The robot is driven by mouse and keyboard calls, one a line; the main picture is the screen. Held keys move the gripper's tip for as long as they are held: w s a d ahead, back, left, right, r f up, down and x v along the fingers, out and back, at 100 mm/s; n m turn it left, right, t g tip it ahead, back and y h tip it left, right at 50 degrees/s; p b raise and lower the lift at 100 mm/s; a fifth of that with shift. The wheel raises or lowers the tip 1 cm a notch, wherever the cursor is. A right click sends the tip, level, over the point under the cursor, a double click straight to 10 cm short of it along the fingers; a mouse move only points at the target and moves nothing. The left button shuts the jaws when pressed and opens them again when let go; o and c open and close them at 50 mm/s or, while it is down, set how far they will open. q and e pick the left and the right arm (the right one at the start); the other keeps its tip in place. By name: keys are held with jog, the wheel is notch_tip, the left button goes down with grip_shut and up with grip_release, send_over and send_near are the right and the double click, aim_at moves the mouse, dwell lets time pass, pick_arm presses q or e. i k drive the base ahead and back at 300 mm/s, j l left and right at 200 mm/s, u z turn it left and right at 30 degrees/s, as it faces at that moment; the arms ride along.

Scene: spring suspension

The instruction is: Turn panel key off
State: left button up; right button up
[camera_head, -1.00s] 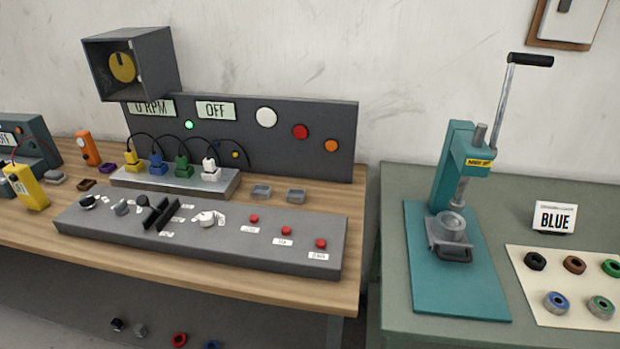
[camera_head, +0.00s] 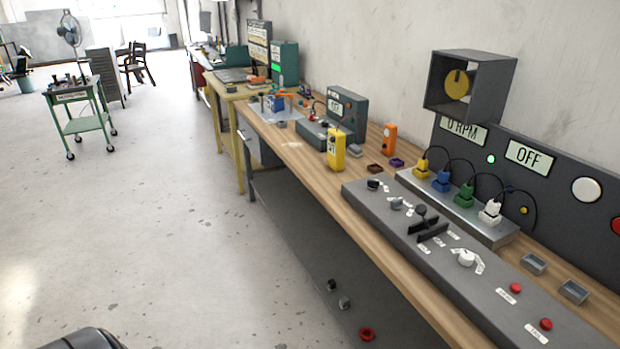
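The grey control panel (camera_head: 480,285) lies along the front of the wooden bench at the right. At its far end is a small black knob (camera_head: 374,184), then a grey knob (camera_head: 397,203), a black lever in a slotted gate (camera_head: 424,224) and a white rotary knob (camera_head: 467,258). Two red buttons (camera_head: 516,288) show nearer. Which of these is the key is too small to tell. The upright board behind (camera_head: 560,172) has displays reading "0 RPM" and "OFF" (camera_head: 529,155) and a lit green lamp (camera_head: 491,159). Neither gripper is in view.
The wooden bench (camera_head: 310,148) carries a yellow meter (camera_head: 337,150), an orange device (camera_head: 389,139) and a silver strip with coloured plugs (camera_head: 412,183). A dark box (camera_head: 497,82) overhangs the board. A green trolley (camera_head: 83,124) stands far left. The floor (camera_head: 150,240) before the bench is open.

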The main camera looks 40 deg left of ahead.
aim_at(373, 185)
jog(key=u, duration=0.75)
